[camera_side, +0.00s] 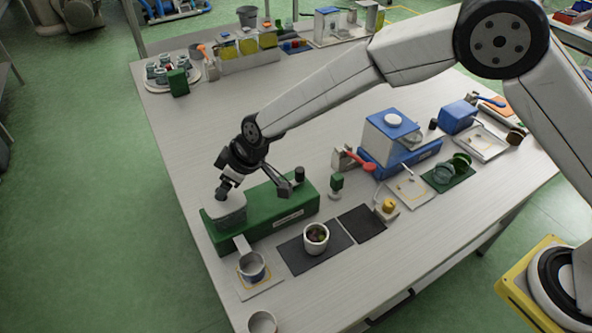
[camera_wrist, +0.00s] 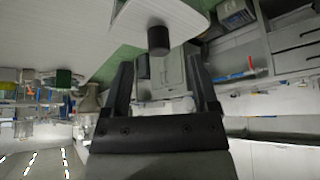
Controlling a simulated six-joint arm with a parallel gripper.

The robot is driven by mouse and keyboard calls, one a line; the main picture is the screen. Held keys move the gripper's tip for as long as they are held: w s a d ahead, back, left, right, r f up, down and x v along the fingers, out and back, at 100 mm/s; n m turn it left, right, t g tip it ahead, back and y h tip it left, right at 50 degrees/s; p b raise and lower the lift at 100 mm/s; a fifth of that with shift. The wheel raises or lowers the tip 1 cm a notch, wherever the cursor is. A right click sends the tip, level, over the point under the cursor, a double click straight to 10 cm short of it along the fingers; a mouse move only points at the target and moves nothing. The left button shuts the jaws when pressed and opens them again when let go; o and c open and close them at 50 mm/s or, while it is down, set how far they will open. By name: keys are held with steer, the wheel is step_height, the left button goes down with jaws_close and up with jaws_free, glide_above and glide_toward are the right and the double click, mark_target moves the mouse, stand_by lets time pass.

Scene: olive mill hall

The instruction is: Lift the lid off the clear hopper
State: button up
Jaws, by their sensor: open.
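The clear hopper (camera_side: 230,214) stands on the left end of a long green machine (camera_side: 285,208). It looks greyish, and my gripper partly covers its top in the side view. My gripper (camera_side: 224,190) is just above it, pointing down. In the wrist view the pale lid (camera_wrist: 182,14) fills the top edge, with a black knob (camera_wrist: 158,40) standing out from it. My gripper (camera_wrist: 159,62) is open there, one finger on each side of the knob's line, with visible gaps. I cannot tell how far the knob reaches between the fingers.
A metal cup (camera_side: 252,267) stands under the machine's spout. A white pot (camera_side: 316,238) with dark contents is on a dark mat. A blue-and-white machine (camera_side: 392,140) stands to the right. The table's middle behind the green machine is mostly clear.

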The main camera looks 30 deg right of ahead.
steer(key=shift+x, duration=1.7)
steer(key=shift+w, duration=0.1)
jaws_close()
